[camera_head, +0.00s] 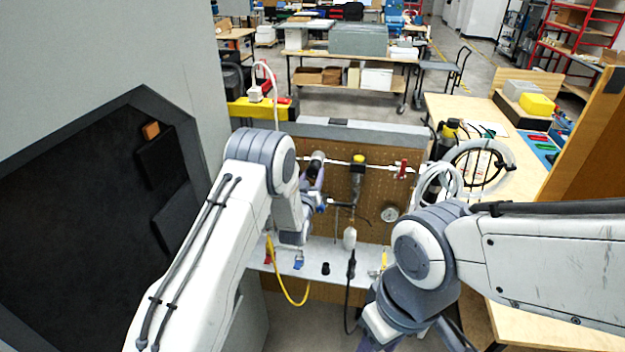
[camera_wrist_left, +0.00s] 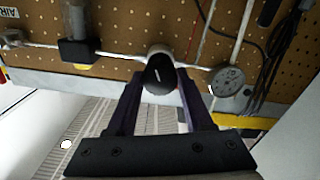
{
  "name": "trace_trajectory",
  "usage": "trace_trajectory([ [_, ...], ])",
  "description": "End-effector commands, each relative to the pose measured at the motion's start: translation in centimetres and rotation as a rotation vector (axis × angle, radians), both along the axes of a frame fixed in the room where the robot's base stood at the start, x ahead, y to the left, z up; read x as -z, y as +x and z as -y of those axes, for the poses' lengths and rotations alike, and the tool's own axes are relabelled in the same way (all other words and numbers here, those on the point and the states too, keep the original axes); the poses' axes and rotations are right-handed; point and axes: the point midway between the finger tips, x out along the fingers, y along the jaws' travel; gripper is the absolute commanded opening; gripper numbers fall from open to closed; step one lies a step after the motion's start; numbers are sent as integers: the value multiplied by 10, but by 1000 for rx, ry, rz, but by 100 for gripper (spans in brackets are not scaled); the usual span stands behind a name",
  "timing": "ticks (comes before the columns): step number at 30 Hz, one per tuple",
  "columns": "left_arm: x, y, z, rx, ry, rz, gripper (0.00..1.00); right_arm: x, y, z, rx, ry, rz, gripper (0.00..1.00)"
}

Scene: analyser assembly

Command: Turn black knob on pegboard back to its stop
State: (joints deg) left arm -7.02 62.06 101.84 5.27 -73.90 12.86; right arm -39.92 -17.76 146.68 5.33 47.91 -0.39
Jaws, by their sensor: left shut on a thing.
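The black knob (camera_wrist_left: 158,74) sits on a pale round fitting on the brown pegboard (camera_wrist_left: 120,20) and carries a short light mark. My left gripper (camera_wrist_left: 158,85) has a dark finger on each side of it and is shut on it. In the head view my left gripper (camera_head: 316,176) reaches the pegboard (camera_head: 340,180) at its left part, where my wrist and fingers hide most of the knob. My right arm comes in low at the right, with its fingertips not visible.
A yellow-topped unit (camera_head: 358,160), a red valve (camera_head: 402,168) and a round gauge (camera_head: 389,213) are on the board. Another gauge (camera_wrist_left: 227,80) is beside the knob. A coiled white hose (camera_head: 440,185) is at the right. A shelf (camera_head: 318,252) below holds small parts.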

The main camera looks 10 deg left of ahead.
Motion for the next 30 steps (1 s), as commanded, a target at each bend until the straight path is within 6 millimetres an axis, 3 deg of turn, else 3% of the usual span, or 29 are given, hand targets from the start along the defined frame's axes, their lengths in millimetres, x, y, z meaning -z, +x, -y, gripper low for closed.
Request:
trace_trajectory([
  [1, 4, 0, 0, 0, -29, 3, 0, 12, 0, 0, -1, 0, 0, 50],
  [30, 6, 0, 0, 2, -923, -26, 0, 171, 0, 0, 6, 0, -1, 50],
])
